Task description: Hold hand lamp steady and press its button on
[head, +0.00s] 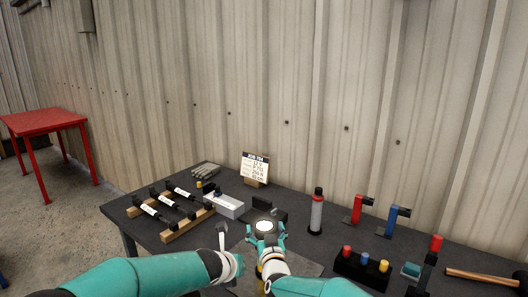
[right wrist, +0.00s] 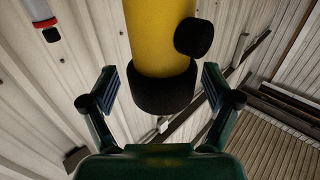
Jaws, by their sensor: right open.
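The hand lamp shows best in the right wrist view as a yellow cylinder (right wrist: 158,35) with a black collar (right wrist: 162,90) at its end. A round black knob (right wrist: 193,37), which looks like its button, sticks out from its side. My right gripper (right wrist: 161,86) is open, with a finger on each side of the black collar and visible gaps. In the head view my right gripper (head: 266,238) is at the table's near middle, with a bit of yellow (head: 262,287) below it. My left arm reaches in from the left beside it; its fingers cannot be made out.
A grey tray (head: 224,206) and a wooden rack (head: 172,232) are left. A hammer (head: 484,277) lies right.

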